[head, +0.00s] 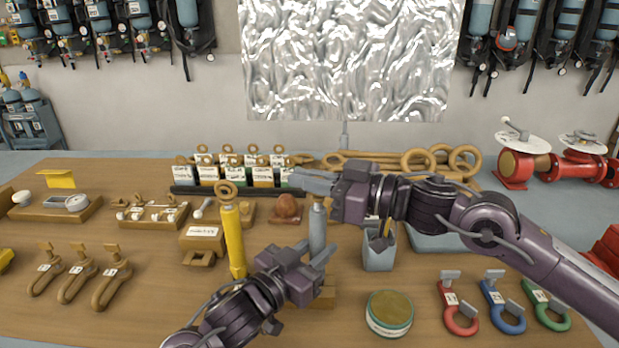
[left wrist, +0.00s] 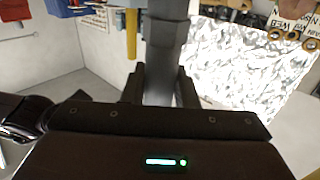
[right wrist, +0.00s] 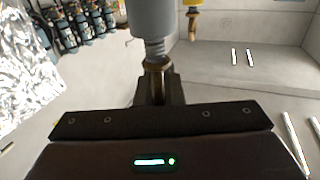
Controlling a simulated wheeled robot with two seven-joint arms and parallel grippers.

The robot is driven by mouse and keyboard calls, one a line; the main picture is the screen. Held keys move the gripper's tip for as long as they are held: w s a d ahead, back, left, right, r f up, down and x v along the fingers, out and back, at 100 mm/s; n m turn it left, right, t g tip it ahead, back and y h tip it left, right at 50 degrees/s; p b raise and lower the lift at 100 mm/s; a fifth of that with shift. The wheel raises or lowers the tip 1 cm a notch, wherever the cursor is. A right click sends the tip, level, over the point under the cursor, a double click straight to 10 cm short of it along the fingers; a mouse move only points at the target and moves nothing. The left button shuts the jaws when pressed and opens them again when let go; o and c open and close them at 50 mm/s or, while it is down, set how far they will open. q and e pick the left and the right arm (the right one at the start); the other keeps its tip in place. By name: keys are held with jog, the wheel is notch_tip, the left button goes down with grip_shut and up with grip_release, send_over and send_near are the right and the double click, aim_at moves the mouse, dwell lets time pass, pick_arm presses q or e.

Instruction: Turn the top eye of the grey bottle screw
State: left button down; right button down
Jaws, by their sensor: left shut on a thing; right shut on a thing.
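The grey bottle screw (head: 317,228) stands upright near the table's middle. My left gripper (head: 318,262) is shut on its lower body. In the left wrist view the grey body (left wrist: 165,60) runs up between the jaws. My right gripper (head: 312,182) is shut at its top, and its fingers hide the eye in the head view. In the right wrist view the brownish top eye (right wrist: 156,72) sits between the jaws, with a short threaded stem (right wrist: 154,48) beside the grey body (right wrist: 152,18).
A yellow bottle screw (head: 233,238) with a top eye stands close to the left. A grey container (head: 379,252) and a round tin (head: 389,314) are to the right. Several shackles (head: 458,308) lie at the front right.

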jog(key=n+g+h, duration=0.2)
jog(key=n+g, duration=0.3)
jog(key=g, duration=0.2)
jog(key=s+n+g+h, duration=0.1)
jog(key=n+g, duration=0.3)
jog(key=g, duration=0.3)
jog(key=s+n+g+h, duration=0.1)
jog(key=n+g+h, duration=0.1)
jog(key=n+g, duration=0.3)
jog(key=shift+d+f+n+g+h, duration=0.2)
jog(key=shift+d+n+g+h, duration=0.1)
jog(key=shift+g, duration=0.6)
jog(key=shift+f+h, duration=0.1)
jog(key=shift+h, duration=0.2)
jog(key=c, duration=1.5)
grip_release()
jog(key=shift+c, duration=0.2)
jog(key=shift+r, duration=0.25)
notch_tip(320, 180, up, 10)
jog(key=shift+f, duration=0.15)
